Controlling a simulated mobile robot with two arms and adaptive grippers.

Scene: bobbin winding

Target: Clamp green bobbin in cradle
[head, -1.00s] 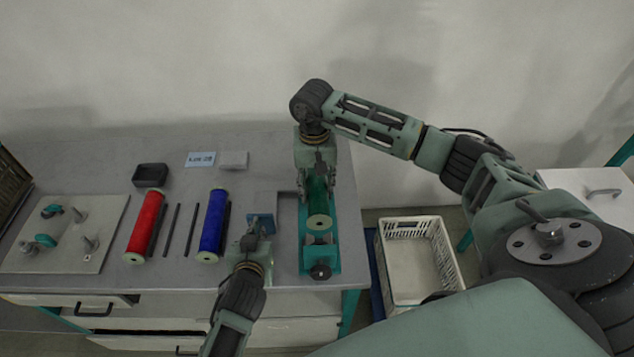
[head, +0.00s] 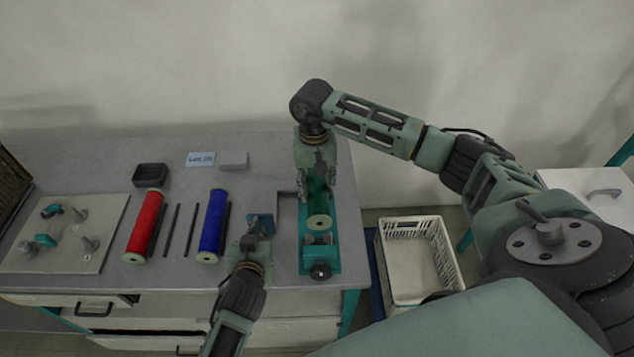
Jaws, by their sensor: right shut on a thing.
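The green bobbin (head: 318,221) lies lengthwise in the teal cradle (head: 306,259), its pale end disc facing me. A dark knob (head: 320,271) sits at the cradle's near end. My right gripper (head: 317,190) points down over the far part of the bobbin and is shut on it; its fingers partly hide the bobbin's body. My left gripper (head: 258,229) is low over the table's front, left of the cradle, beside a small blue block on a bracket (head: 262,222). I cannot tell whether its fingers are open or shut.
A red bobbin (head: 145,226) and a blue bobbin (head: 213,228) lie to the left with thin dark rods beside them. A plate with pegs (head: 70,258) is at far left. A black tray (head: 150,175) stands behind. A white basket (head: 421,262) stands right of the table.

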